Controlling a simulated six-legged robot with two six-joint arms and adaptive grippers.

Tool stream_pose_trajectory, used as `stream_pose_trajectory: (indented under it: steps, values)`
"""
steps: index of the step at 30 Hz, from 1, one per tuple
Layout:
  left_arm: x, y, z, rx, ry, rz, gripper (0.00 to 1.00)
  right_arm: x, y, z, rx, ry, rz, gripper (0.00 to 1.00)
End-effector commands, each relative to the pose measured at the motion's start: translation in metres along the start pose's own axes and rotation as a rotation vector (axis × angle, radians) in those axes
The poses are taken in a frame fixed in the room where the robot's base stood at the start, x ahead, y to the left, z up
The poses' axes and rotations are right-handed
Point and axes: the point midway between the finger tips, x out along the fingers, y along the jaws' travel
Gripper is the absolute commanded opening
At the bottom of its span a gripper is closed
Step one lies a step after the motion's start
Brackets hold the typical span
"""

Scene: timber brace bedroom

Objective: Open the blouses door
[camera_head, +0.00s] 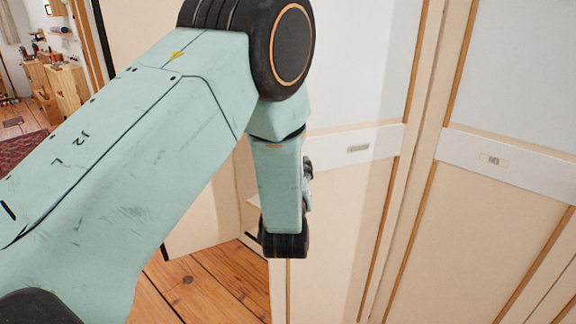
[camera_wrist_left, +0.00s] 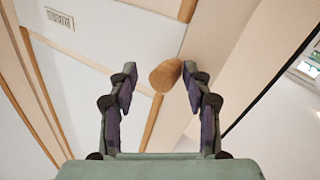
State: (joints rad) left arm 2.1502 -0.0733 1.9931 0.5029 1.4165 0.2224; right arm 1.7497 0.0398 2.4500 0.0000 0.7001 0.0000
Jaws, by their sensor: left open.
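Tall cream wardrobe doors with pale upper panels and tan strips fill the right of the head view. A label (camera_head: 358,148) on the nearer door (camera_head: 335,220) is too small to read there. In the left wrist view, a label (camera_wrist_left: 60,18) sits upside down and is hard to read. A round wooden knob (camera_wrist_left: 165,76) stands out from the door. My left gripper (camera_wrist_left: 160,74) is open, with one finger on each side of the knob; contact is not clear. In the head view, my left arm hides the knob and fingers. My right gripper is not seen.
Another labelled door (camera_head: 492,159) stands to the right. A cream panel (camera_head: 205,215) stands behind my left arm, above the plank floor (camera_head: 205,280). Wooden furniture (camera_head: 62,85) and a red rug (camera_head: 22,150) are far off at the left.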

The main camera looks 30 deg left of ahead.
Motion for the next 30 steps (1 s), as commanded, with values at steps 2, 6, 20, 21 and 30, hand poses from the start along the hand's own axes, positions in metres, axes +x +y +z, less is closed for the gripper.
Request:
stream_pose_trajectory:
  steps: [2,6,20,21,30]
  values:
    - [0.0,0.001,-0.001,0.0,0.003,0.002,0.47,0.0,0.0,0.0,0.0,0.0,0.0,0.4]
    - [0.0,0.001,-0.001,0.0,0.003,0.002,0.47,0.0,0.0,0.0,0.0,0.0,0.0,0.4]
    - [-0.006,0.004,0.0,0.001,0.001,0.002,0.47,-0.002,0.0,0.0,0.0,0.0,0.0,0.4]
    - [-0.008,0.005,0.0,0.002,0.001,0.003,0.47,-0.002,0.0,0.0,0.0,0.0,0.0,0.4]
    - [-0.025,0.012,0.002,0.001,0.0,0.002,0.47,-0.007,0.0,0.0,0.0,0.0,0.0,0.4]
